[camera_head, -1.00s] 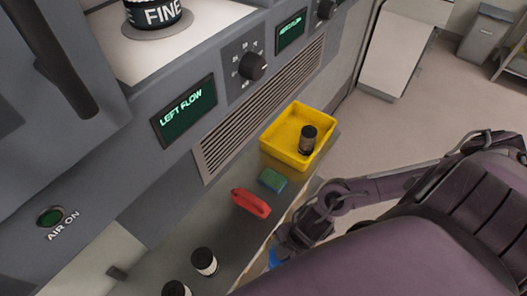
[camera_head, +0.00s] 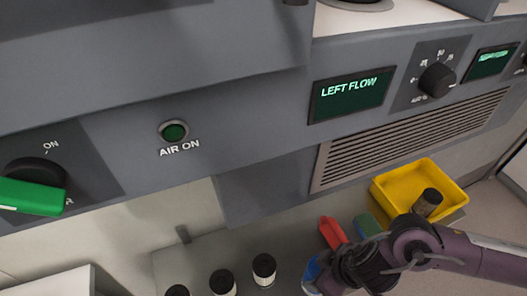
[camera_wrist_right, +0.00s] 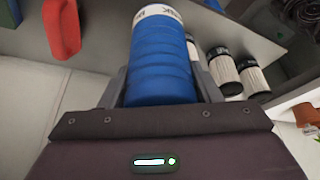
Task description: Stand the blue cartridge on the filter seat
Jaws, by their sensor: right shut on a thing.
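The blue cartridge (camera_wrist_right: 160,65), with a white label band, is between the fingers of my right gripper (camera_wrist_right: 163,80) in the right wrist view. In the head view only a bit of the blue cartridge (camera_head: 311,272) shows beside my right gripper (camera_head: 322,281), low at the bottom edge over the bench. The gripper is shut on it. A round grey base (camera_head: 362,4), perhaps a filter seat, is cut off at the top edge; I cannot tell whether it is the task's seat. My left gripper is not in view.
Several black-topped white cartridges (camera_head: 264,270) stand on the bench (camera_head: 190,262). A red item (camera_head: 333,232), a green-blue block (camera_head: 367,224) and a yellow tray (camera_head: 394,185) holding a dark cartridge (camera_head: 428,202) lie near my right arm. A green handle (camera_head: 32,197) juts from the panel.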

